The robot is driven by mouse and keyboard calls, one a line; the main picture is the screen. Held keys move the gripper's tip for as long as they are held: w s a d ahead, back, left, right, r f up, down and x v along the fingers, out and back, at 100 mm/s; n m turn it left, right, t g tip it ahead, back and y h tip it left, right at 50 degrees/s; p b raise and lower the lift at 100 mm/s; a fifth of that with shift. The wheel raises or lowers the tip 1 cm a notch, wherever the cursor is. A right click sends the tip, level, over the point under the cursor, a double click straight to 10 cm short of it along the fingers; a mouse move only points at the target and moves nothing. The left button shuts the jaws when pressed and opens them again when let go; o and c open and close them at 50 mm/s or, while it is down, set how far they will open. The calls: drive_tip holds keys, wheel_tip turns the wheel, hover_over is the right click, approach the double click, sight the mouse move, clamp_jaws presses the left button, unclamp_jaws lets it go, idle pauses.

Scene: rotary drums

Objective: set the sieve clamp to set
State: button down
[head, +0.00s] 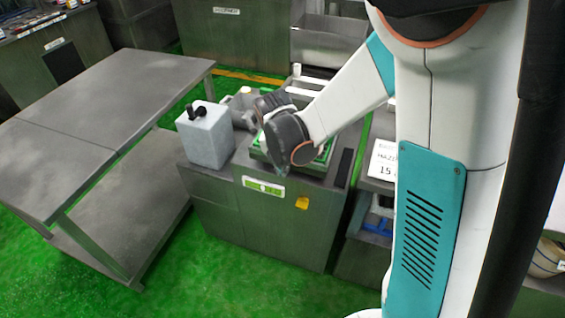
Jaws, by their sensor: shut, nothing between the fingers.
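My gripper (281,168) is the dark end of my arm, over the top of a grey metal cabinet (222,215). It looks shut and empty, though its fingertips are hard to make out. Below and behind it is a green-edged unit (322,166) on the cabinet top, largely covered by my wrist and forearm. I cannot pick out the sieve clamp or its position; it may be hidden behind my arm. I cannot tell whether my gripper touches anything. The cabinet front carries a green-and-white label (263,187) and a yellow tag (302,203).
A white jug (205,135) with a black cap stands on the cabinet's left side, close to my gripper. A grey two-level table (110,95) is at left. A sign reading 15 (384,160) stands right of the cabinet. Green floor (190,275) in front is clear.

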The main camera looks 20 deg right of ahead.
drive_tip(key=w+d+f+b, duration=0.2)
drive_tip(key=w+d+f, duration=0.1)
drive_tip(key=w+f, duration=0.1)
drive_tip(key=shift+f+b, duration=0.15)
drive_tip(key=shift+b, duration=0.2)
drive_tip(key=shift+w+d, duration=0.15)
drive_tip(key=shift+w, duration=0.05)
